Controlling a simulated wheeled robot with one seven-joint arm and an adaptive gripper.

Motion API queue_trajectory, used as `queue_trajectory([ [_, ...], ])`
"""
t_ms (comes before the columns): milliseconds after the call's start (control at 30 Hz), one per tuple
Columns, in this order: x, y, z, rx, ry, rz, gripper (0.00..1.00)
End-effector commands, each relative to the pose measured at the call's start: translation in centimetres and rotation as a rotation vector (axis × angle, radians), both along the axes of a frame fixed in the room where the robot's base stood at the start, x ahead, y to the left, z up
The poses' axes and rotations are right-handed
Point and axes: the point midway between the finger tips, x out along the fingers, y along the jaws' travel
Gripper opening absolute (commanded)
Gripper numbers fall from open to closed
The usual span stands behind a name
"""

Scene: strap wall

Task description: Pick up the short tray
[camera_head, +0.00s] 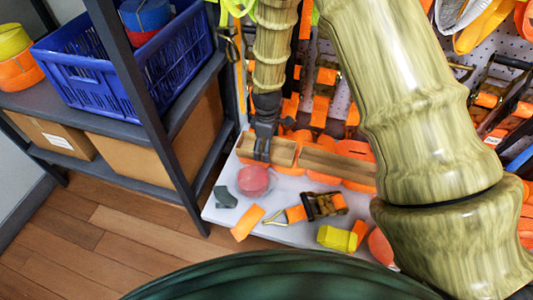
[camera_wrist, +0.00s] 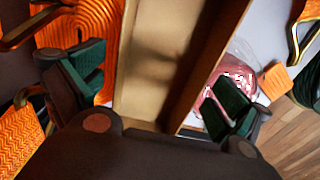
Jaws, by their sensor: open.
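The short tray (camera_head: 284,152) is a light brown wooden tray at the back left of the white shelf top in the head view. In the wrist view it (camera_wrist: 160,60) fills the middle, with its raised side walls running away from me. My gripper (camera_head: 262,150) points down over the left part of this tray. In the wrist view my open gripper (camera_wrist: 158,92) has one green-padded finger on each side of the tray. I cannot tell whether the pads touch it. A longer wooden tray (camera_head: 338,168) lies just to the right.
A clear jar with reddish contents (camera_head: 253,180) stands close in front of the short tray. Orange straps, a ratchet buckle (camera_head: 325,205) and a yellow roll (camera_head: 336,238) lie nearby. A dark shelf with a blue crate (camera_head: 100,85) stands left.

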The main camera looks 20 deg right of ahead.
Motion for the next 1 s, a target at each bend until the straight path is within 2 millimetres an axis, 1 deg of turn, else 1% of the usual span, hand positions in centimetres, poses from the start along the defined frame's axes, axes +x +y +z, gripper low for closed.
queue_trajectory([
  [33, 0.0, 0.0, -0.7, 0.0, 0.0, 0.0, 1.0],
  [100, 0.0, 0.0, -1.0, 0.0, 0.0, 0.0, 1.0],
  [300, 0.0, 0.0, -0.9, -0.001, -0.001, 0.0, 1.0],
  [367, 0.0, 0.0, -0.9, -0.001, -0.001, 0.0, 0.91],
  [400, 0.0, 0.0, -0.9, -0.001, -0.001, 0.0, 0.84],
  [567, 0.0, 0.0, -0.9, -0.001, -0.001, 0.0, 0.54],
  [600, 0.0, 0.0, -0.9, -0.001, -0.001, 0.0, 0.53],
  [867, 0.0, 0.0, -0.9, 0.0, -0.001, 0.0, 0.53],
  [1000, 0.1, 0.0, 0.1, 0.001, -0.003, 0.0, 0.53],
])
